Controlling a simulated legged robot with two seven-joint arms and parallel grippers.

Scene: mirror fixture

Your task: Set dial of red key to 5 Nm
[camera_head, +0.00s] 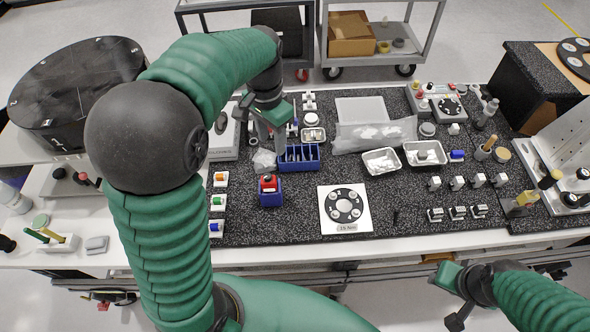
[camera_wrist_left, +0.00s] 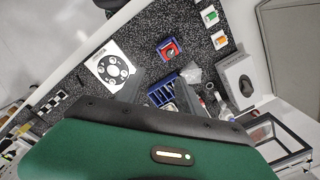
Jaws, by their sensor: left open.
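A red key piece (camera_head: 268,183) sits upright in a small blue holder (camera_head: 271,200) on the speckled black mat, left of the middle. Its dial is too small to read. The red piece also shows in the left wrist view (camera_wrist_left: 171,50), near the top. My left gripper (camera_head: 274,132) is open above the mat, behind the red piece and close to the blue compartment bin (camera_head: 299,165). It does not touch the red piece, and no object shows between its fingers. My right gripper (camera_head: 452,295) is low at the right, in front of the table's edge, away from the key.
A white plate with a black ring of round holes (camera_head: 345,209) lies right of the key. Small coloured blocks (camera_head: 217,202) stand left of it. Metal trays (camera_head: 424,153) and a plastic bag (camera_head: 372,134) lie farther back. The mat's front middle is mostly clear.

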